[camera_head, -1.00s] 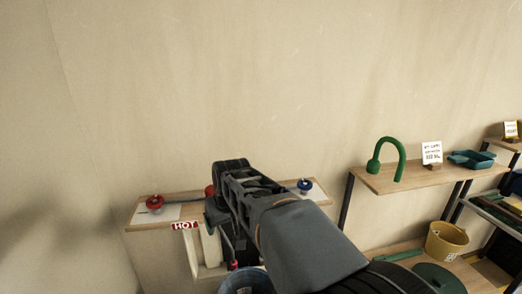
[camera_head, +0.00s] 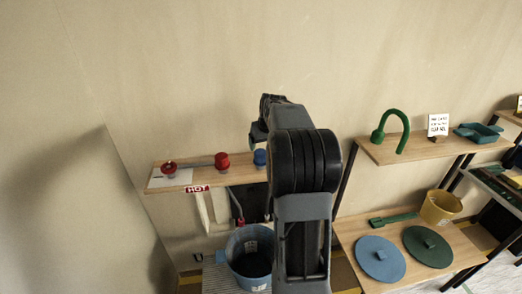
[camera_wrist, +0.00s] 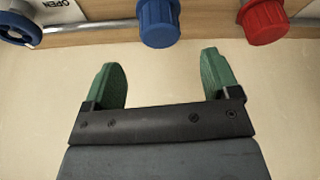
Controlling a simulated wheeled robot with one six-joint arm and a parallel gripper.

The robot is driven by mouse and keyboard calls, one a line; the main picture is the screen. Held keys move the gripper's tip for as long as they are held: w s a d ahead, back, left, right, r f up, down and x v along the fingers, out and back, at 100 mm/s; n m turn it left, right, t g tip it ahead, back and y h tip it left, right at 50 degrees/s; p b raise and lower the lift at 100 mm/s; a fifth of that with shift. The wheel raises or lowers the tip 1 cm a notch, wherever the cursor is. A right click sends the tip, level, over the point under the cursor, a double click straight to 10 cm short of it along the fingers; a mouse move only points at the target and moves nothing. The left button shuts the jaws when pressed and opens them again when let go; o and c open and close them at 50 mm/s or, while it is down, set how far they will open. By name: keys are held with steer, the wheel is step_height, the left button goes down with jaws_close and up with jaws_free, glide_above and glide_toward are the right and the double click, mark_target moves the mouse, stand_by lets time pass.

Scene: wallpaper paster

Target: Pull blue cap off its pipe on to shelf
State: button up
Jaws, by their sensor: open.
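The blue cap (camera_head: 260,158) stands on the wooden board against the wall, just right of the red cap (camera_head: 222,162). In the wrist view the ribbed blue cap (camera_wrist: 158,22) is at the top middle, on a metal pipe, and the red cap (camera_wrist: 263,20) is to its right. My gripper (camera_wrist: 161,72) is open and empty. Its two green fingers point toward the blue cap, which lines up with the gap between them but is beyond the tips, apart from them.
A red valve wheel (camera_head: 169,166) is at the board's left; a blue wheel (camera_wrist: 20,28) shows in the wrist view. A blue bucket (camera_head: 247,270) stands below.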

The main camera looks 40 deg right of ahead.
mark_target(261, 152)
steer(key=p+x, duration=0.1)
steer(key=x, duration=0.6)
steer(key=shift+w+f, duration=0.15)
steer(key=shift+f, duration=0.05)
steer(key=shift+c, duration=0.4)
steer(key=shift+d, duration=0.1)
steer(key=c, duration=1)
